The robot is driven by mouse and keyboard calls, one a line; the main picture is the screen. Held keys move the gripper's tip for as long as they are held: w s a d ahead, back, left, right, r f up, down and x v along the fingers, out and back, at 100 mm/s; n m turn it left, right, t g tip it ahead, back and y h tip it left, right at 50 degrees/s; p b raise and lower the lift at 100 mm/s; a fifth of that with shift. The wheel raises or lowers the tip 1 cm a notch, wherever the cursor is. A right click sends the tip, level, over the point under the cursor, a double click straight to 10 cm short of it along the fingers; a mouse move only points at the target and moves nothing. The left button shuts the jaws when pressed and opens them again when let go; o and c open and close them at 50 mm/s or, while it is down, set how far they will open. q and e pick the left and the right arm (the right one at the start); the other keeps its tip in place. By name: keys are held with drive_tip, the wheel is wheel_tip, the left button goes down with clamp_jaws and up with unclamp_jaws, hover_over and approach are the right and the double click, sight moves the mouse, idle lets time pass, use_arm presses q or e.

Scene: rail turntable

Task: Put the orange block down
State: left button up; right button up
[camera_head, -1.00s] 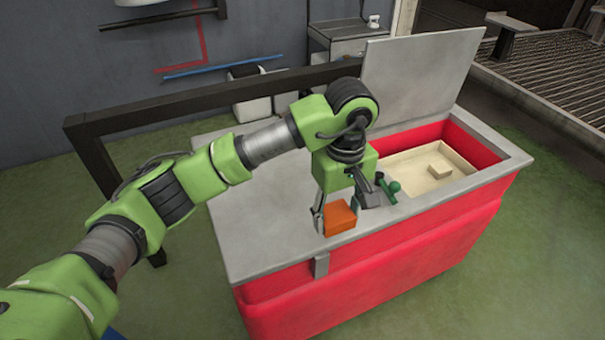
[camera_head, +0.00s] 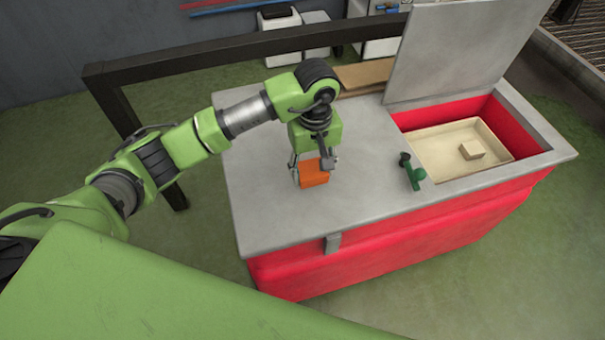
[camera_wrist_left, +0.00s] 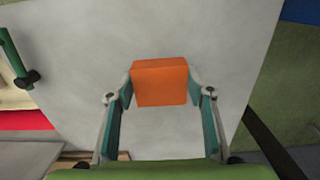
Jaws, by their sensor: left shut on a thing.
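The orange block (camera_head: 314,172) is between the fingers of my left gripper (camera_head: 312,166), over the grey top of the red chest (camera_head: 350,215). In the left wrist view the orange block (camera_wrist_left: 160,82) sits between the two fingertips, and my left gripper (camera_wrist_left: 160,92) is shut on it from both sides. Whether the block's underside touches the grey top or is a little above it, I cannot tell. My right gripper is not in view.
A green handled object (camera_head: 412,172) is on the grey top, right of the block. A raised grey lid (camera_head: 460,50) stands behind. The near grey surface is clear.

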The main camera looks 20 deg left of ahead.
use_arm(q)
drive_tip(key=shift+a+f+p, duration=0.3)
drive_tip(key=shift+a+f, duration=0.65)
drive_tip(key=shift+f, duration=0.15)
drive_tip(key=f+p, duration=0.1)
drive_tip(key=f, duration=0.2)
drive_tip(key=shift+a+p, duration=0.3)
drive_tip(key=shift+p, duration=0.1)
drive_tip(key=shift+f, duration=0.6)
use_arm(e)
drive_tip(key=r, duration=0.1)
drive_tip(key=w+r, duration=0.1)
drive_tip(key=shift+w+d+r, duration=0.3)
use_arm(q)
drive_tip(key=o, duration=1.1)
drive_tip(key=shift+o, duration=0.2)
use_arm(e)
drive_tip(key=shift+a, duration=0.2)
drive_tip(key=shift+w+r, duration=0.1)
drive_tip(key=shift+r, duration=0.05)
